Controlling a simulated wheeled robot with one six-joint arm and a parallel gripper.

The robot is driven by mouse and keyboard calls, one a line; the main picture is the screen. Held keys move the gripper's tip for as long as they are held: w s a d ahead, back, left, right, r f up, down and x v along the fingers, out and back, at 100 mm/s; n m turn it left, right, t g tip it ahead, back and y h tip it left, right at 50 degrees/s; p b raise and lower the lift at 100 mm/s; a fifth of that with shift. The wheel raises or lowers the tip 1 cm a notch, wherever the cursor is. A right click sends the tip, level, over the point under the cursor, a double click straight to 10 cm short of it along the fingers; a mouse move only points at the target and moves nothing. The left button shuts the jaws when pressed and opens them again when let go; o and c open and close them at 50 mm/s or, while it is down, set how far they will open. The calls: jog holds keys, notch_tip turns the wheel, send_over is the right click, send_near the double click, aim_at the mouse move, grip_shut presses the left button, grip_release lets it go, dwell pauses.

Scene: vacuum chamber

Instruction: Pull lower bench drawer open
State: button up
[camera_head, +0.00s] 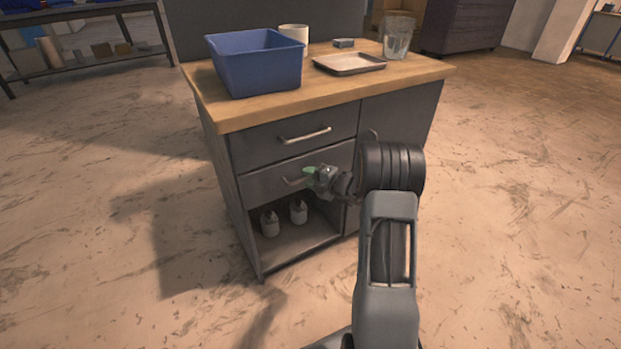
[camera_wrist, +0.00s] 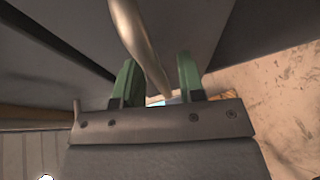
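The grey bench has an upper drawer (camera_head: 262,146) and a lower drawer (camera_head: 262,184) below it. The lower drawer looks flush with the bench front. Its metal bar handle (camera_head: 293,182) is partly hidden by my gripper (camera_head: 312,172), which is at the handle's right part. In the wrist view, the handle (camera_wrist: 138,35) runs between the two green fingertips of my gripper (camera_wrist: 157,75). The fingers are apart, with a gap visible beside the right finger. I cannot tell whether the left finger touches the bar.
Below the lower drawer is an open shelf (camera_head: 295,243) with two small light containers. On the wooden top (camera_head: 270,107) stand a blue bin (camera_head: 255,70), a white mug (camera_head: 293,36), a tray (camera_head: 349,65) and a clear glass (camera_head: 397,42). The floor in front is clear.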

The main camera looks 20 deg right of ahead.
grip_shut()
jog(key=shift+s, duration=0.1)
dwell(0.3)
